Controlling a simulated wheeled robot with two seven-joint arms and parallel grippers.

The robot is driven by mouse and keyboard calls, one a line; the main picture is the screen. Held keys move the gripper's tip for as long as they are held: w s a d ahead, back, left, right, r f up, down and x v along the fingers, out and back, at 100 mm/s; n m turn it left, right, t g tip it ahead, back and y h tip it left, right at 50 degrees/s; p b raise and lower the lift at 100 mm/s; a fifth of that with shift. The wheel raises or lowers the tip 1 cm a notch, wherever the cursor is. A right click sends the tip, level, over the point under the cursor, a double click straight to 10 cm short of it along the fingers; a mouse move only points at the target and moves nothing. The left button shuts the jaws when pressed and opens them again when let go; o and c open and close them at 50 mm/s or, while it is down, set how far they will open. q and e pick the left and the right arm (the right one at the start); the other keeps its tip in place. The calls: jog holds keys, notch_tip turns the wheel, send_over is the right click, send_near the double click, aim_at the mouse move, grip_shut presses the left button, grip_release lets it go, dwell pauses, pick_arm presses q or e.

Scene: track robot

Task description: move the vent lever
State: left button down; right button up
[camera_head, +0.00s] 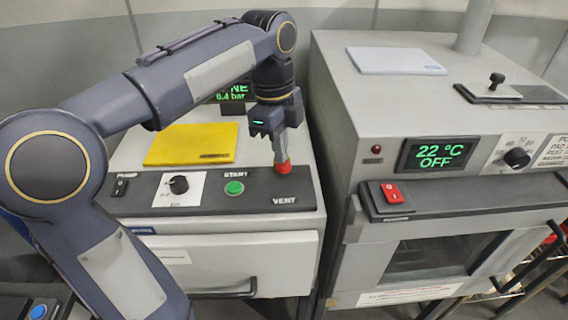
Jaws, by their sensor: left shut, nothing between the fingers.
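The vent lever is a short lever with a red tip (283,168), at the right end of the dark control strip, just above the word VENT. My left gripper (280,150) comes down from above and is shut, with nothing between its fingers. Its fingertips are right at the red part, in front of or touching it; I cannot tell which. The rest of the lever is partly hidden by the fingers. My right gripper is not in view.
The control strip also has a green START button (234,188) and a black knob (179,185). A yellow pad (192,144) lies on top of the machine. An oven (436,115) reading 22 °C OFF stands close on the right, with a red switch (392,193).

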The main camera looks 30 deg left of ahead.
aim_at(281, 165)
pick_arm(q)
jog(key=shift+f+b, duration=1.55)
jog(key=shift+f, duration=0.75)
jog(key=shift+a+r+p, duration=0.15)
jog(key=shift+r+p, duration=0.2)
jog(key=a, duration=0.1)
jog(key=a+p, duration=0.1)
jog(key=shift+s+a+r, duration=0.1)
jog(key=shift+a+r, duration=0.25)
notch_tip(281, 165, up, 8)
jog(key=shift+a+p, duration=0.4)
jog(key=shift+p, duration=0.05)
jog(key=shift+f, duration=0.1)
